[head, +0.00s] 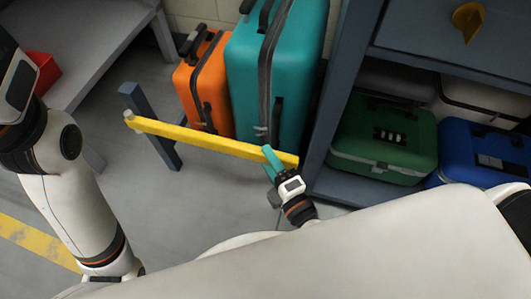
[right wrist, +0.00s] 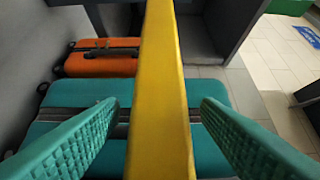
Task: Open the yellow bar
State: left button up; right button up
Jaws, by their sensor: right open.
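The yellow bar (head: 205,139) runs across the head view from a dark post at the left to the side of the grey cabinet. My right gripper (head: 269,155) is at the bar's right part. In the right wrist view the yellow bar (right wrist: 160,90) passes between the two teal fingers of my right gripper (right wrist: 160,103). The fingers are apart, with a visible gap on each side of the bar. My left arm shows at the left of the head view, but its gripper is out of the picture.
An orange suitcase (head: 204,85) and a teal suitcase (head: 292,62) stand behind the bar. The dark post (head: 150,125) stands at its left end. The cabinet (head: 345,85) at the right holds a green case (head: 375,140) and a blue case (head: 480,150). A grey bench (head: 85,45) is at upper left.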

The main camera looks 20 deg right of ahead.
jog(key=shift+w+a, duration=0.25)
jog(key=shift+w, duration=0.95)
grip_shut()
jog(key=shift+s+a, duration=0.1)
